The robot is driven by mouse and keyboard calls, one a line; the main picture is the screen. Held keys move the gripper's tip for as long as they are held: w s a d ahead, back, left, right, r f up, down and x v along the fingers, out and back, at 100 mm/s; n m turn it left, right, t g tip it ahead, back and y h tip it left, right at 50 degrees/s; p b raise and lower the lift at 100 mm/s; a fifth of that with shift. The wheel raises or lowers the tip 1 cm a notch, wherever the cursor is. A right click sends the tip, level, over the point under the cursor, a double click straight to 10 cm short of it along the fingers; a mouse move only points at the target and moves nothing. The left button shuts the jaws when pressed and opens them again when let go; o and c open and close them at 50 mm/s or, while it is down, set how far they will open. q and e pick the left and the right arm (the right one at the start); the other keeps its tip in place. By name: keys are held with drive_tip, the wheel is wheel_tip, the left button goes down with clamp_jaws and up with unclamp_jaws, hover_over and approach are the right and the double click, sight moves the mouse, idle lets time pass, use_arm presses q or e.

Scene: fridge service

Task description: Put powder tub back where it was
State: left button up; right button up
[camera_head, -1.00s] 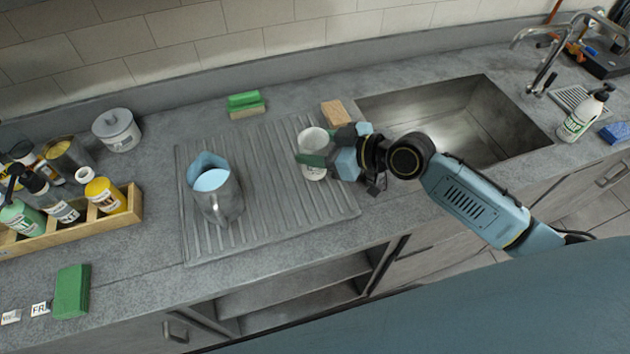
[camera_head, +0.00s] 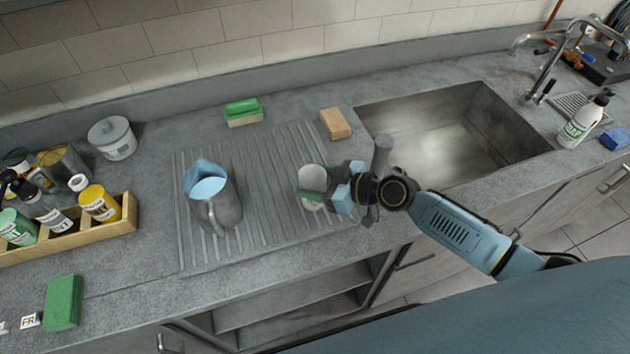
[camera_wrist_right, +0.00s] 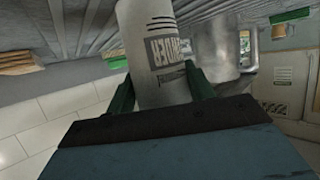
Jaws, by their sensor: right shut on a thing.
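The powder tub (camera_head: 312,178) is a pale cylinder on or just above the right part of the ribbed drainboard (camera_head: 262,150); I cannot tell if it touches. In the right wrist view the tub (camera_wrist_right: 153,40) shows a printed label ending in "WDER". My right gripper (camera_head: 311,196) is shut on the tub, with a dark green finger on each side of it in the wrist view. The arm reaches in from the right. My left gripper is not in view.
A metal jug (camera_head: 217,208) with blue inside stands left of the tub. A tan sponge (camera_head: 335,123) and a green-topped sponge (camera_head: 243,112) lie behind. The sink (camera_head: 440,125) opens at right.

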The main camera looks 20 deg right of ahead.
drive_tip(key=o, duration=1)
drive_tip(key=shift+b+v, duration=0.9)
drive_tip(key=shift+v, duration=5.15)
drive_tip(key=shift+w, duration=0.1)
